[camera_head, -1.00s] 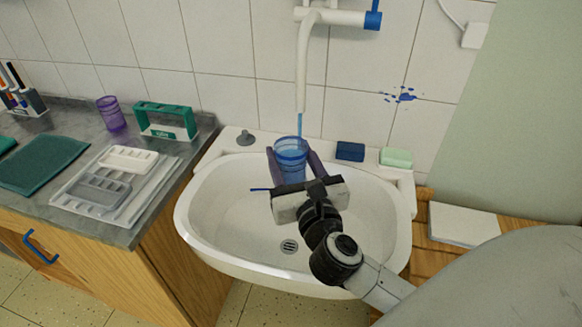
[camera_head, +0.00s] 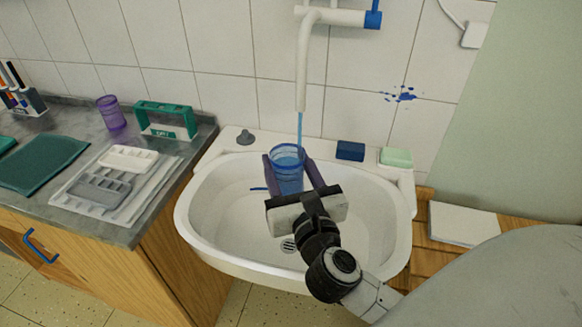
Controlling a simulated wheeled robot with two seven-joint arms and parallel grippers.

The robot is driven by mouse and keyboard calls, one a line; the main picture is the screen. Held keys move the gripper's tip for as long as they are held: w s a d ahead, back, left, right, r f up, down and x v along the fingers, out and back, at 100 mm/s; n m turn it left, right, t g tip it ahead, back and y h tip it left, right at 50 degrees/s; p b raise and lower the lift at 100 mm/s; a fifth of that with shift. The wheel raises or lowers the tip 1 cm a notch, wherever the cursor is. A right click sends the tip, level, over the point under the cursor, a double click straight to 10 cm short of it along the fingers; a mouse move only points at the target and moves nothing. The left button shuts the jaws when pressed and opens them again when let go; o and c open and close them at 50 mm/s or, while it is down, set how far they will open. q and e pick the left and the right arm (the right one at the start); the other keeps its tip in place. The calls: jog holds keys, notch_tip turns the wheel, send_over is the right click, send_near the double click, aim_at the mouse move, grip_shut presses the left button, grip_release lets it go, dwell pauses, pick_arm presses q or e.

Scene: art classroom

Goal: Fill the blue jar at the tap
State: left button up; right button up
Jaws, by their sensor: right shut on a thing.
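The blue jar (camera_head: 287,172) is see-through and stands upright over the sink, with its mouth up. My right gripper (camera_head: 288,172) is shut on it, with one purple finger at each side. The white tap (camera_head: 302,65) is on the wall above. A thin blue stream of water (camera_head: 299,128) falls from its spout and meets the jar at its back right rim. I cannot tell whether it falls inside the rim or just behind it. A blue level seems to show inside the jar. My left gripper is not in view.
The white sink (camera_head: 205,225) has a drain (camera_head: 289,245). A dark blue block (camera_head: 350,151) and a pale green block (camera_head: 396,157) sit on its back ledge. A purple cup (camera_head: 111,113), green rack (camera_head: 165,120) and trays (camera_head: 125,158) stand on the left counter.

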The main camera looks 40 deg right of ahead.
aim_at(279, 176)
jog(key=shift+s+a, duration=1.4)
jog(key=shift+a, duration=0.25)
